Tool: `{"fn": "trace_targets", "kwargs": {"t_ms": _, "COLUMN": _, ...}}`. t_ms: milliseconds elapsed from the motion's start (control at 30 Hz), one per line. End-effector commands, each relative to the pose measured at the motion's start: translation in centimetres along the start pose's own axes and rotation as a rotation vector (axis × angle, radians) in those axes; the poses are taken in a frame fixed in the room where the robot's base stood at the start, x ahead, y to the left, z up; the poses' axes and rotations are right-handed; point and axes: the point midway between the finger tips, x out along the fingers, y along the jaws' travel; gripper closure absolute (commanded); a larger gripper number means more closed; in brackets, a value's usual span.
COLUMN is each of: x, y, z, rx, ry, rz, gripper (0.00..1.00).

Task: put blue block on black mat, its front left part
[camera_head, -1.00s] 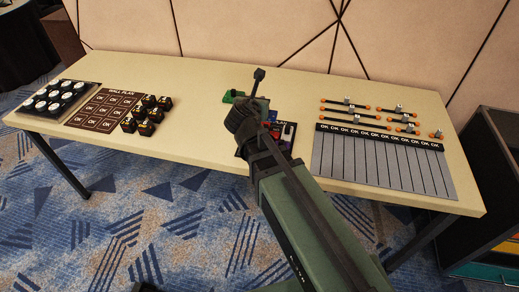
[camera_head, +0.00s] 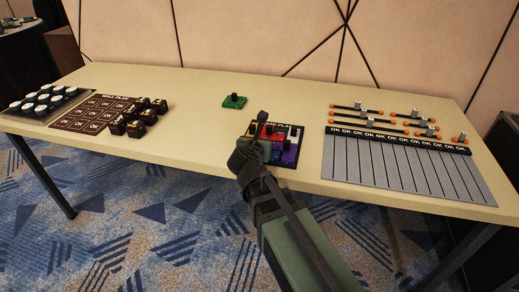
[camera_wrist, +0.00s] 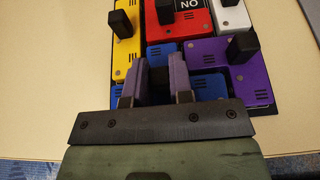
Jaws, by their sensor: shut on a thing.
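The black mat (camera_head: 291,163) lies near the table's front edge, with yellow (camera_wrist: 126,46), red (camera_wrist: 188,24), white (camera_wrist: 232,20) and purple (camera_wrist: 250,76) blocks on it, each with a black knob. The blue block (camera_wrist: 208,87) shows in the wrist view at the mat's front left part, in front of the yellow and red blocks and left of the purple one. My gripper (camera_wrist: 155,72) is shut on it from above; its fingers cover the grasped part. My gripper (camera_head: 262,146) also shows in the head view. I cannot tell whether the block touches the mat.
A green block (camera_head: 234,101) with a black knob stands alone on the table behind the mat. Black cubes (camera_head: 138,117) and a wall-plan board (camera_head: 92,111) lie left. A grey striped board (camera_head: 400,165) with sliders behind it is right. Table between is clear.

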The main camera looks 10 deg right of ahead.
Motion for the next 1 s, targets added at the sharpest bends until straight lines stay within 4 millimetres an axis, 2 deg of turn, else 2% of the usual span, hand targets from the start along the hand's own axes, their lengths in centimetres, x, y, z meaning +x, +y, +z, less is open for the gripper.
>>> {"fn": "trace_targets", "kwargs": {"t_ms": 200, "x": 0.1, "y": 0.0, "z": -0.3, "rx": 0.0, "ry": 0.0, "rz": 0.0, "gripper": 1.0}}
{"fn": "trace_targets", "kwargs": {"t_ms": 233, "x": 0.1, "y": 0.0, "z": -0.2, "rx": 0.0, "ry": 0.0, "rz": 0.0, "gripper": 0.76}}
{"fn": "trace_targets", "kwargs": {"t_ms": 400, "x": 0.1, "y": 0.0, "z": -0.1, "rx": 0.0, "ry": 0.0, "rz": 0.0, "gripper": 0.54}}
{"fn": "trace_targets", "kwargs": {"t_ms": 767, "x": -0.3, "y": 0.0, "z": 0.3, "rx": 0.0, "ry": 0.0, "rz": 0.0, "gripper": 0.54}}
{"fn": "trace_targets", "kwargs": {"t_ms": 1000, "x": -3.0, "y": -0.5, "z": 0.5, "rx": 0.003, "ry": 0.0, "rz": -0.006, "gripper": 0.54}}
